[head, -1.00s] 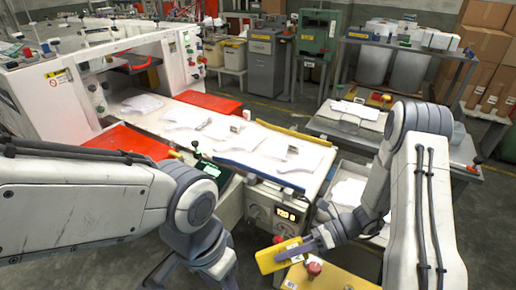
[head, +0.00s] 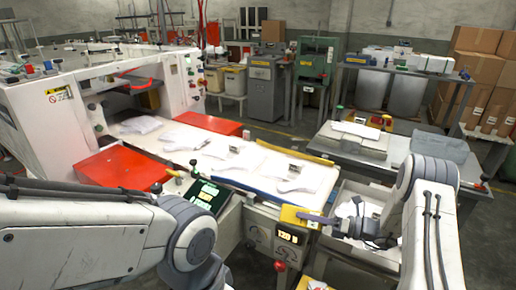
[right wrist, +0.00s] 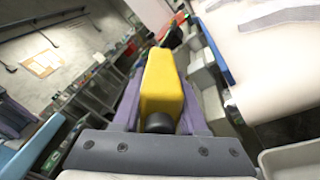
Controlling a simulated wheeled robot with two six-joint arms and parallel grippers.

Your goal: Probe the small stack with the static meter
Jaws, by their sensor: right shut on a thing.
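My right gripper (head: 318,219) is shut on the yellow static meter (head: 296,215), just off the near right corner of the white work surface (head: 222,174). Several flat white stacks lie along the surface: one near the machine opening (head: 140,125), one in the middle (head: 190,143), and others nearer (head: 242,157) and at the near end (head: 296,176). Small metal blocks sit on the nearer ones. I cannot tell which is the small stack. My left gripper is out of view.
A tilted screen (head: 208,196) and a control box with an orange display (head: 289,236) stand at the near end of the surface. A red button (head: 280,265) is below. A grey side table (head: 345,153) stands right. Red panels (head: 112,168) flank the surface.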

